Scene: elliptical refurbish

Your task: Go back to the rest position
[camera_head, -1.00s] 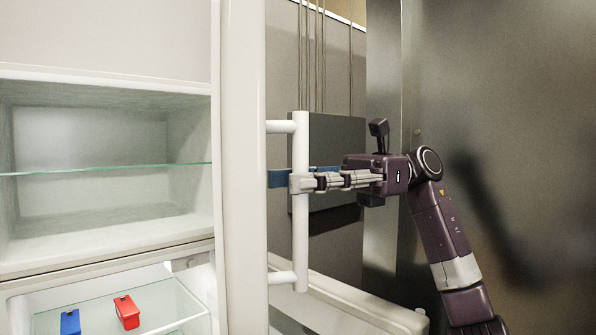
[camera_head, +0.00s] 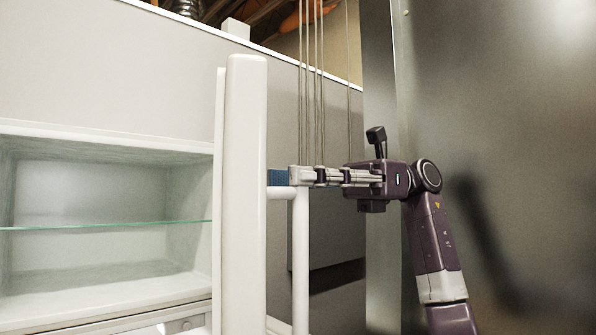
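My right gripper (camera_head: 290,178) reaches in from the right and points left, level with the top end of the white door handle (camera_head: 300,255). It overlaps the handle's top in the picture. Its blue fingertip pad is by the edge of the open white fridge door (camera_head: 244,200). The fingers show side-on, one in front of the other, so their opening and any contact with the handle cannot be told. My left gripper is out of view.
The open fridge compartment (camera_head: 90,290) at left has a glass shelf (camera_head: 100,226) and looks empty. A grey panel (camera_head: 335,235) with thin cables stands behind the gripper. A large metal wall (camera_head: 520,120) is close to the right of my arm.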

